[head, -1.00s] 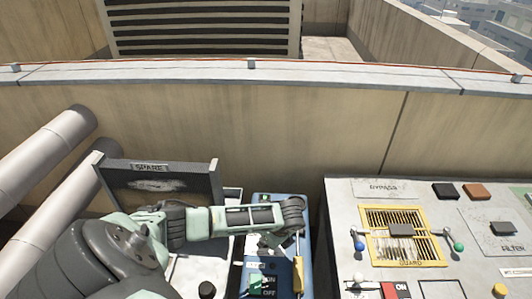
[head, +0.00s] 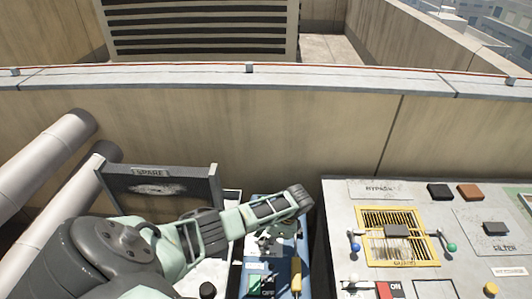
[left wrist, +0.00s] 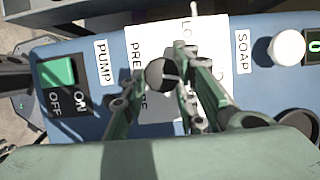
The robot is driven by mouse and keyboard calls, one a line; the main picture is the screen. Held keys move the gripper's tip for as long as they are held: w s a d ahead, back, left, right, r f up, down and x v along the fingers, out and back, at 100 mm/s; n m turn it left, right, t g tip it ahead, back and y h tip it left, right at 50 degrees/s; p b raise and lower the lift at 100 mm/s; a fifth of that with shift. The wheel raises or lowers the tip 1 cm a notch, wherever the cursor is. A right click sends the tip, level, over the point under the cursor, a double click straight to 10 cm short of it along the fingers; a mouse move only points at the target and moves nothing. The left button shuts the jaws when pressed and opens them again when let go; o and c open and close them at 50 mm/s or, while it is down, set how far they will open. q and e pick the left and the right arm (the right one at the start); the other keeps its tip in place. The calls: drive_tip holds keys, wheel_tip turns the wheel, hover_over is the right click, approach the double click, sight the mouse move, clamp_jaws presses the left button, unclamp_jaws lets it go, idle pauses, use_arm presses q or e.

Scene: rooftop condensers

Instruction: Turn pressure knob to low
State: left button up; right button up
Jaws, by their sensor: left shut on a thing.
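The pressure knob (left wrist: 160,72) is a dark round knob on the blue panel (left wrist: 75,140) in the left wrist view. A white plate behind it carries a "PRESSURE" label, partly covered by my fingers, and a label starting "LO". My left gripper (left wrist: 165,88) has one finger on each side of the knob and is shut on it. In the head view my left gripper (head: 274,242) reaches down onto the blue panel, and the knob is hidden there. The knob's pointing direction is not clear. My right gripper is not in view.
A green pump switch (left wrist: 58,72) marked ON/OFF sits left of the knob. A white knob (left wrist: 287,46) is beyond the "SOAP" label. A grey panel (head: 340,215) with a yellow guard frame is at right.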

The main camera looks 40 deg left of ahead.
use_arm(q)
drive_tip(key=n, duration=0.2)
drive_tip(key=n+g+h, duration=0.1)
drive_tip(key=n, duration=0.1)
drive_tip(key=shift+s+d+f, duration=0.2)
drive_tip(key=shift+s+f, duration=0.05)
drive_tip(key=shift+f, duration=0.05)
drive_tip(key=n+h+b, duration=0.1)
drive_tip(key=n+h, duration=0.1)
drive_tip(key=n, duration=0.2)
drive_tip(key=shift+w+g, duration=0.1)
drive_tip(key=shift+g, duration=0.3)
drive_tip(key=n+h, duration=0.1)
drive_tip(key=n, duration=0.2)
drive_tip(key=shift+w+a+n+b, duration=0.1)
drive_tip(key=shift+a+n+b, duration=0.05)
drive_tip(key=shift+n+b, duration=0.2)
drive_tip(key=shift+a+n+h, duration=0.1)
drive_tip(key=shift+n+h, duration=0.7)
drive_tip(key=shift+n, duration=0.95)
drive_tip(key=o, duration=1)
drive_tip(key=shift+w, duration=0.1)
drive_tip(key=shift+w+r, duration=0.1)
drive_tip(key=shift+r, duration=0.05)
drive_tip(key=shift+a, duration=0.15)
